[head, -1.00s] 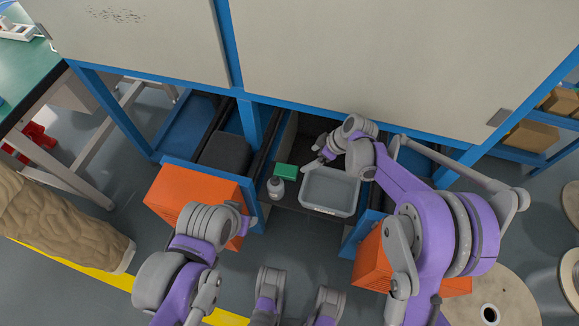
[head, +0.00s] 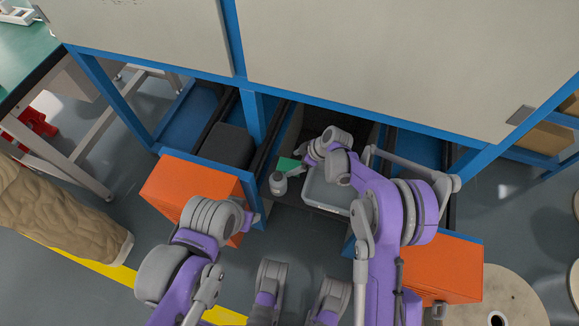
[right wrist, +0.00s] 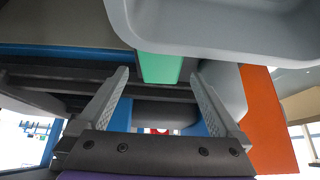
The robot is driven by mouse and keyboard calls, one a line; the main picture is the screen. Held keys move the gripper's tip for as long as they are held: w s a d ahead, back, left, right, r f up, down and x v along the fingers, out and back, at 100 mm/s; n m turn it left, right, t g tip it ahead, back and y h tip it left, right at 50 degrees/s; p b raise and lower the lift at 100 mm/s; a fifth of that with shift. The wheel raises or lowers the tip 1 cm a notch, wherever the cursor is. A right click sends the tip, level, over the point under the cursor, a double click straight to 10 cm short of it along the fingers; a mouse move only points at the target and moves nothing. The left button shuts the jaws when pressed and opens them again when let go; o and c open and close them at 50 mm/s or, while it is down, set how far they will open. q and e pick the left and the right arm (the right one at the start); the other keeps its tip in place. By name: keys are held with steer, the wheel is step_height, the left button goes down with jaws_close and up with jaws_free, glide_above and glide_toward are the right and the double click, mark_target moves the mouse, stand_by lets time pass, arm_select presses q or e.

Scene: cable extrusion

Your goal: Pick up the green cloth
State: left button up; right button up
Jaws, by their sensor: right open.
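The green cloth (head: 287,164) lies folded as a small green block on the dark shelf, left of the grey bin and behind a small bottle. My right gripper (head: 294,161) is at the cloth and partly covers it in the head view. In the right wrist view the cloth (right wrist: 160,68) shows between and beyond the two spread fingers (right wrist: 160,80). The right gripper is open; I cannot tell whether it touches the cloth. My left gripper (head: 252,216) is small and partly hidden by its own arm, beside the orange bin, away from the cloth.
The grey bin (head: 325,196) sits close to the right gripper, and its underside or rim (right wrist: 225,45) looms in the wrist view. The grey bottle (head: 278,184) stands just in front of the cloth. Blue frame posts and orange bins (head: 190,185) flank the shelf.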

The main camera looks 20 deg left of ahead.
mark_target(293, 167)
steer(key=x, duration=0.3)
steer(key=shift+d, duration=0.1)
steer(key=shift+c, duration=0.3)
steer(key=c, duration=1.2)
steer(key=shift+r, duration=0.1)
step_height(293, 167, up, 12)
steer(key=p, duration=0.2)
steer(key=s+d, duration=0.4)
steer(key=d, duration=0.4)
steer(key=s+d+p, duration=0.1)
steer(key=s+d, duration=0.3)
steer(key=d, duration=0.4)
steer(key=shift+s, duration=0.15)
